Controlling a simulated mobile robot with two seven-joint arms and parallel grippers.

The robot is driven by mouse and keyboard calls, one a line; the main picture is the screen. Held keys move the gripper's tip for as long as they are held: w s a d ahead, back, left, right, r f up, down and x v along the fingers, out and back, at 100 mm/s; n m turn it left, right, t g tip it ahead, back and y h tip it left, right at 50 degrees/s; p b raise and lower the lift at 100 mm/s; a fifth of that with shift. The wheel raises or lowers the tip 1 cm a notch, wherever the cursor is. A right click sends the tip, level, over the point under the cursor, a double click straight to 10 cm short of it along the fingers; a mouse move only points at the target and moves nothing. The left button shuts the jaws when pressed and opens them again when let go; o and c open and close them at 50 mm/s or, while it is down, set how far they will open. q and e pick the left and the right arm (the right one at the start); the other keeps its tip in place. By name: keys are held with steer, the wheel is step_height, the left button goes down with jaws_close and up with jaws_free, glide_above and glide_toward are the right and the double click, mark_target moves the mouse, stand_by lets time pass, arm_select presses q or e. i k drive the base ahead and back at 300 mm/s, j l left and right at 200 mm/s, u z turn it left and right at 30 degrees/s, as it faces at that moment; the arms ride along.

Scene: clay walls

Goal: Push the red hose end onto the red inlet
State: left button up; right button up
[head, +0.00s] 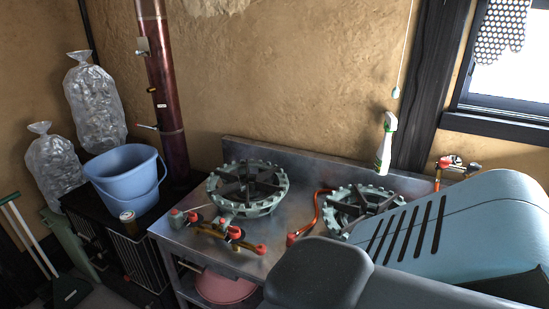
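A red-orange hose (317,210) curves along the left side of the right-hand burner. Its lower end passes near a red fitting (291,239) at the front of the metal counter; I cannot tell whether the two are joined. A brass valve pipe with several red and grey knobs (234,233) runs in front of the left-hand burner, with a red end at its right (260,249). I cannot tell which red part is the inlet. Neither gripper shows. A large teal and grey part of my own body covers the lower right and hides part of the counter and right burner.
The left burner (247,186) and right burner (362,207) stand on the metal counter (285,188). A spray bottle (386,142) stands at the back. A blue bucket (125,178) and a can (128,222) are at left. A brass wall valve (452,163) is at right.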

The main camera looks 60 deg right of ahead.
mark_target(291, 237)
steer(key=z, duration=1.55)
